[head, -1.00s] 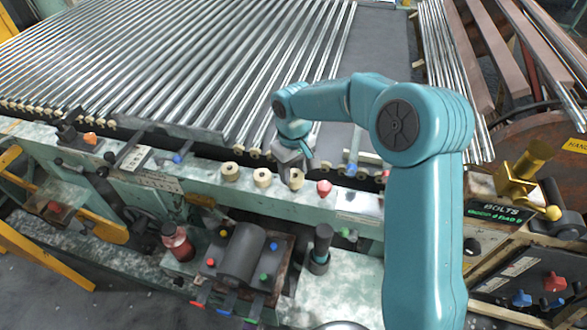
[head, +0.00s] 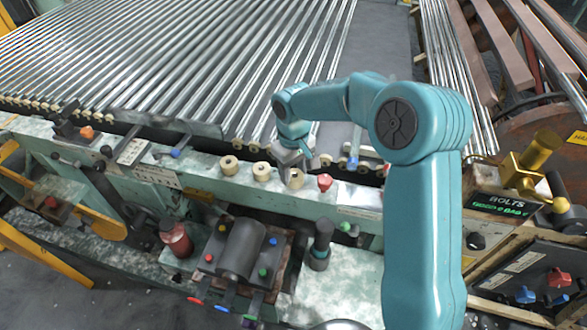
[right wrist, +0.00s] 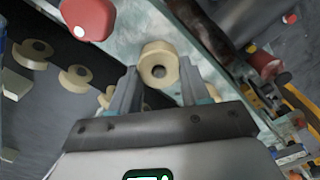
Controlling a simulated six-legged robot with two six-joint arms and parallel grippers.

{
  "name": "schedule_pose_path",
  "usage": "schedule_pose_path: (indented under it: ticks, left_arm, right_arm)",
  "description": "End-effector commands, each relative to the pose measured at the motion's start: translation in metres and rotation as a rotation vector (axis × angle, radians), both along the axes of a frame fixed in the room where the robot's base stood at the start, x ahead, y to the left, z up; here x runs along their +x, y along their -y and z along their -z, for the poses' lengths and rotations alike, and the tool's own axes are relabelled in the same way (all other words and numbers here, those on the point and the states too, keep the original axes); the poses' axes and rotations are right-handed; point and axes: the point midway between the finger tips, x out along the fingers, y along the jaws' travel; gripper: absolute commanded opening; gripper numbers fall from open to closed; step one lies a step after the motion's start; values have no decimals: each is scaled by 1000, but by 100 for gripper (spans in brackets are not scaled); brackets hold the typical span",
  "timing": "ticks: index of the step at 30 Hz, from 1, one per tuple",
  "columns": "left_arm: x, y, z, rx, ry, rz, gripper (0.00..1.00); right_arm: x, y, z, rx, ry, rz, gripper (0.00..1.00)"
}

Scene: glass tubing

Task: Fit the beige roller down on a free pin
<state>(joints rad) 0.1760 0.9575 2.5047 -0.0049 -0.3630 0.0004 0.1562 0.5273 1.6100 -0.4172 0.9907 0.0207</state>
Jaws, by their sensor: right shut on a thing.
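My right gripper (head: 293,162) points down at the machine's front ledge, at the right end of a short row of beige rollers. It is shut on a beige roller (head: 296,179). In the right wrist view this roller (right wrist: 158,62), with its dark centre hole, sits between the two fingers (right wrist: 157,80). I cannot tell whether it still touches the ledge. Two more beige rollers, one at the left (head: 229,166) and one in the middle (head: 262,172), stand on the ledge. I cannot make out a bare pin. My left gripper is not in view.
A red knob (head: 324,183) stands on the ledge close right of the gripper. Behind are long glass tubes (head: 190,60), with small beige rollers (head: 25,106) along their near ends. Beige rollers on a dark surface (right wrist: 75,78) also show in the right wrist view.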

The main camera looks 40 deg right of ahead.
Motion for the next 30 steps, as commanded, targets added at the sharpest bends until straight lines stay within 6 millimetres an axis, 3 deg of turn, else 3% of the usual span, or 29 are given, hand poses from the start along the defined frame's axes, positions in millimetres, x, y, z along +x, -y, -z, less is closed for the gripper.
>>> schedule_pose_path:
  ticks: [1,3,20,25,30]
  left_arm:
    - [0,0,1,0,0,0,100]
    - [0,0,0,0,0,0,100]
    - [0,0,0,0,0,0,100]
    - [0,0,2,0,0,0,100]
    - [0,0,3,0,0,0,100]
  right_arm:
    - [0,0,1,0,0,0,53]
    - [0,0,0,0,0,0,76]
    - [1,3,-3,-6,6,2,76]
    - [3,3,-26,-7,14,2,76]
    - [2,1,-70,-4,12,1,76]
